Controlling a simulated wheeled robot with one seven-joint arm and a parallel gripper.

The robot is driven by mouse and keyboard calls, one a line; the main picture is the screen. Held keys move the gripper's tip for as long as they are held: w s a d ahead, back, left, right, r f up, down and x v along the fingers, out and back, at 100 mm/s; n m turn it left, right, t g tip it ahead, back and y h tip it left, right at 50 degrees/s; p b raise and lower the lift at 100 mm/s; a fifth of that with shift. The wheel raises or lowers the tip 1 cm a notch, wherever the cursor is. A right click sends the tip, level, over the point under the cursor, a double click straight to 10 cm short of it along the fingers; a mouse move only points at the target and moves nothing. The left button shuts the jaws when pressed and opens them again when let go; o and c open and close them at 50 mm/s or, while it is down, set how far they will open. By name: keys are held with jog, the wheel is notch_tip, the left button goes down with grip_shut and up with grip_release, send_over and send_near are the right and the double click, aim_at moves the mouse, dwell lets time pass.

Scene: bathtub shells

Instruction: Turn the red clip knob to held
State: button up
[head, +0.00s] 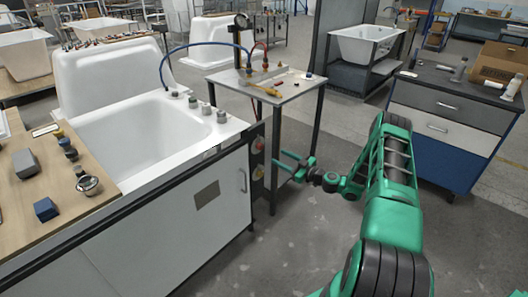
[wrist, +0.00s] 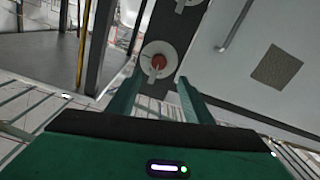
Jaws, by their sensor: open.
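The red clip knob (wrist: 158,62) is a red centre on a round pale plate, with a pale bar across it. It sits on the dark end panel of the white tub cabinet. In the head view two round controls show on this panel, and the upper red one (head: 258,146) appears to be this knob. My gripper (head: 286,163) is open and empty, with its fingers pointing at the panel from the right. In the wrist view the knob shows between the fingertips of my gripper (wrist: 160,74). The gripper looks apart from it. The knob's setting cannot be read.
A cabinet handle (head: 243,181) is close by. A metal side table (head: 290,85) with thin legs stands behind my gripper. A drawer cabinet (head: 445,120) stands at the right. Floor between is clear.

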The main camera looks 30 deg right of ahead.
aim_at(262, 147)
jog(key=x, duration=1)
jog(key=shift+w, duration=0.4)
jog(key=c, duration=1.1)
